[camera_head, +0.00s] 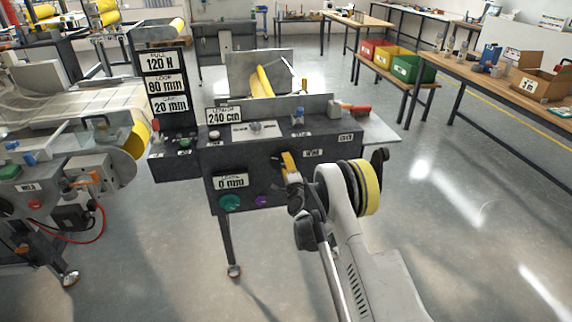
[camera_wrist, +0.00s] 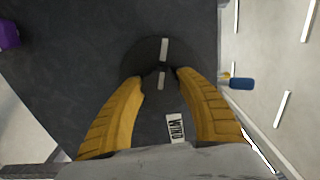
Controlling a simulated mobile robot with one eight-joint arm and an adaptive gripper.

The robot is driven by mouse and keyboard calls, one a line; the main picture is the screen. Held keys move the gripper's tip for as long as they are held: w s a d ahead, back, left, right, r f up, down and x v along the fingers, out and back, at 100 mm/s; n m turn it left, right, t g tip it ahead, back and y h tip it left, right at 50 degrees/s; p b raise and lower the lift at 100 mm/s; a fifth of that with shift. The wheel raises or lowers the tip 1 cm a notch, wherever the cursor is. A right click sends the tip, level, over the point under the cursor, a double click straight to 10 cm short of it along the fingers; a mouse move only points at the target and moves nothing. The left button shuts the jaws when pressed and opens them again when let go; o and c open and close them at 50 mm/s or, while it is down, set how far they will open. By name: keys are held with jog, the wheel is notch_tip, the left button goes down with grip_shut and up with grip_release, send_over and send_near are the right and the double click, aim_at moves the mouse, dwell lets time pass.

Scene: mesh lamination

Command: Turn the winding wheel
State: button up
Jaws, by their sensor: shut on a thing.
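The winding wheel (camera_wrist: 143,52) is a dark disc with a white stripe, on the dark front panel of the machine (camera_head: 240,165). A WIND label (camera_wrist: 175,128) sits beside it in the wrist view. My gripper (camera_wrist: 162,76) has its yellow fingers on either side of a small dark part with a white stripe at the wheel, and is shut on it. In the head view my gripper (camera_head: 289,162) is at the front panel, and it and my arm hide most of the wheel.
A green knob (camera_head: 230,202) and a purple knob (camera_head: 261,200) are low on the panel. A display plate reads 0 mm (camera_head: 230,181); another reads 240 cm (camera_head: 225,116). A blue-handled part (camera_wrist: 241,83) stands out beside the panel.

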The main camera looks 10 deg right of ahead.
jog(key=shift+m, duration=1.1)
jog(key=o, duration=1.2)
jog(key=shift+d, duration=0.1)
jog(key=s, duration=0.7)
jog(key=shift+s, duration=0.25)
